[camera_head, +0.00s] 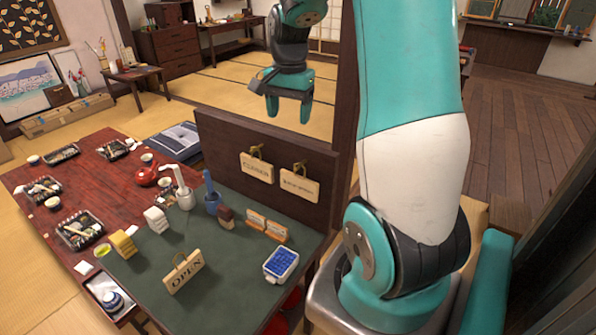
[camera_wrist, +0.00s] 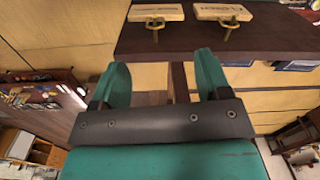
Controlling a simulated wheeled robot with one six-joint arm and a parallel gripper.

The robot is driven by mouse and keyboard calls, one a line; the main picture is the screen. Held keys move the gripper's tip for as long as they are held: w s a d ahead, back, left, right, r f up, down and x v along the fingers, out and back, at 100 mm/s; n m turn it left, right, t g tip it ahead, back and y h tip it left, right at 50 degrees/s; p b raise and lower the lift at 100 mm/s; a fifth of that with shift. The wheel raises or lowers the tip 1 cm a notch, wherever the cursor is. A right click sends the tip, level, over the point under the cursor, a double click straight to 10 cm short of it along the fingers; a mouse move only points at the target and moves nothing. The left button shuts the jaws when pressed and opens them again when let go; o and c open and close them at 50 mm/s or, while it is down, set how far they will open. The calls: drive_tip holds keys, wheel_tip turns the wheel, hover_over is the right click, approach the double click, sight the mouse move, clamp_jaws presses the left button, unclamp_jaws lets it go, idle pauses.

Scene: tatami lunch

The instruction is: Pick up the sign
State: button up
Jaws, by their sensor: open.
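A wooden sign lettered OPEN (camera_head: 184,271) stands on the dark green table top (camera_head: 225,280) near its front left. Two more wooden signs hang from hooks on a dark brown panel: one appears to read CLOSED (camera_head: 256,168), and the other sign (camera_head: 299,185), with smaller lettering, hangs to its right. Both hanging signs show upside down at the top of the wrist view, the small-lettered one (camera_wrist: 157,12) left and CLOSED (camera_wrist: 222,12) right. My gripper (camera_head: 288,108) is open and empty, raised above and behind the panel. Its two teal fingers (camera_wrist: 162,65) point toward the panel in the wrist view.
A red table (camera_head: 85,180) with food trays lies left. Tatami floor is open behind the panel.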

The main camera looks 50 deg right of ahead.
drive_tip(key=s+d+m, duration=0.1)
drive_tip(key=d+m, duration=0.1)
drive_tip(key=d, duration=0.2)
drive_tip(key=p, duration=0.3)
approach(299, 164)
wheel_tip(299, 164, down, 5)
drive_tip(key=shift+s+f, duration=0.15)
drive_tip(key=shift+f, duration=0.1)
drive_tip(key=shift+w+f+p, duration=0.15)
drive_tip(key=shift+f+p, duration=0.5)
drive_tip(key=shift+f, duration=0.75)
drive_tip(key=shift+w+f+p, duration=0.15)
drive_tip(key=shift+f+p, duration=0.5)
drive_tip(key=shift+f, duration=0.8)
drive_tip(key=shift+c, duration=0.2)
drive_tip(key=c, duration=1.2)
